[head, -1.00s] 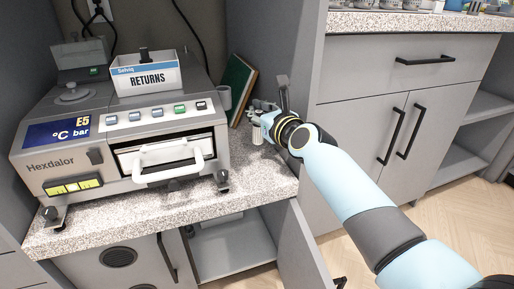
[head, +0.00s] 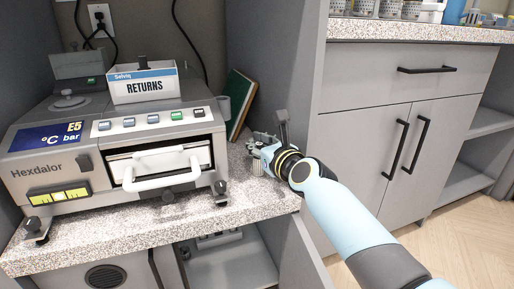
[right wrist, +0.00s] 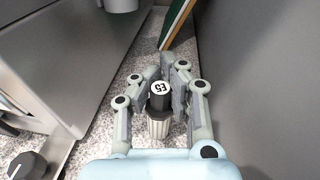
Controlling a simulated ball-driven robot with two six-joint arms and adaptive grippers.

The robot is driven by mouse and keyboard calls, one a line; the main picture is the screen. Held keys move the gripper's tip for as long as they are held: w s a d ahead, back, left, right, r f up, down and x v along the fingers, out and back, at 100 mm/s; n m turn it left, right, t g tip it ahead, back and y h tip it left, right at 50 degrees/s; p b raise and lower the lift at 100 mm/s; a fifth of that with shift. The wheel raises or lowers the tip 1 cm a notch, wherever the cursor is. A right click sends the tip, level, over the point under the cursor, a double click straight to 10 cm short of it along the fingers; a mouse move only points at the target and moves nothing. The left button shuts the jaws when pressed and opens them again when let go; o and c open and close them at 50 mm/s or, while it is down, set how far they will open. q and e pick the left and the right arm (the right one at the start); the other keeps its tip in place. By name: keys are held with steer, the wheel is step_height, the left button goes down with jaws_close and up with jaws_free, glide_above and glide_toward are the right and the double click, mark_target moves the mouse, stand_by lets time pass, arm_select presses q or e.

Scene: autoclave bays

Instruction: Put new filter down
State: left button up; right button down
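The new filter (right wrist: 159,122) is a small upright cylinder with a pale ribbed body and a black cap marked E5. My right gripper (right wrist: 166,84) has its fingers on both sides of it and looks shut on it. My left gripper is not in view.
The Hexdalor autoclave (head: 95,178) with an E5 display stands to the left, with a RETURNS box (head: 144,86) on top. A grey side wall (head: 285,70) closes the right.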

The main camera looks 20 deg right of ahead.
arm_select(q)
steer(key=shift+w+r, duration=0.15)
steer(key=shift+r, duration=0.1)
arm_select(e)
steer(key=c, duration=2)
jaws_free()
steer(key=shift+f, duration=0.1)
steer(key=o, duration=0.5)
steer(key=shift+o, duration=0.2)
steer(key=shift+s+r, duration=0.15)
steer(key=shift+r, duration=0.05)
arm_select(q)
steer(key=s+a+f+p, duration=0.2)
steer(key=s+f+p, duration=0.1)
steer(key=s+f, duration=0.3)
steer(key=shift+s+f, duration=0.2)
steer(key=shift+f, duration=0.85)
arm_select(e)
steer(key=s+d+r, duration=0.1)
steer(key=s+d, duration=0.1)
steer(key=s, duration=0.9)
steer(key=shift+s+r, duration=0.2)
steer(key=shift+s, duration=0.05)
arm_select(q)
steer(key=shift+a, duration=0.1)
